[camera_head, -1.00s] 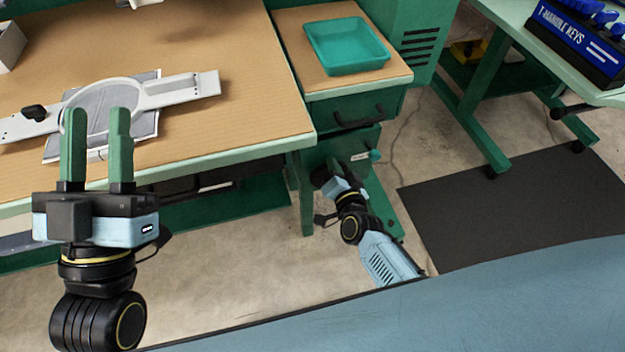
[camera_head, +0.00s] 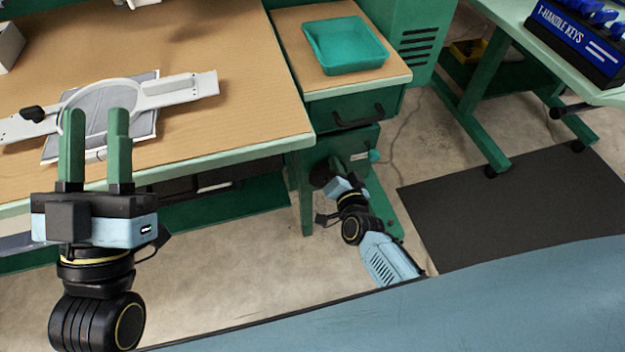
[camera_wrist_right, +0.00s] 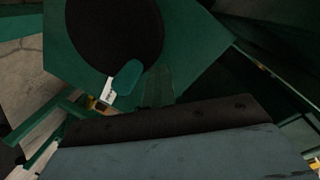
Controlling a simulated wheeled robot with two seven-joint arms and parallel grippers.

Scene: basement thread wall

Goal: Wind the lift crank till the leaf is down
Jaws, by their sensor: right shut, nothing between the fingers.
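A black round disc (camera_head: 320,174) shows on the green cabinet side below the drawer, partly behind my right gripper. It fills the upper part of the right wrist view (camera_wrist_right: 115,25). A small teal knob (camera_head: 374,156) sticks out to its right; I cannot tell whether disc and knob are parts of the lift crank. My right gripper (camera_wrist_right: 142,75) is shut and empty, its green fingers in front of the disc; contact cannot be told. In the head view its fingers are mostly hidden. My left gripper (camera_head: 95,112) is open and empty at the bench's front. I cannot pick out the leaf.
The workbench (camera_head: 245,80) carries a white hoop frame (camera_head: 180,92) with grey cloth. A teal tray (camera_head: 345,48) sits above the drawer (camera_head: 352,112). A black mat (camera_head: 500,205) lies on the floor at right. A second table (camera_head: 500,10) holds a blue T-handle key rack (camera_head: 575,45).

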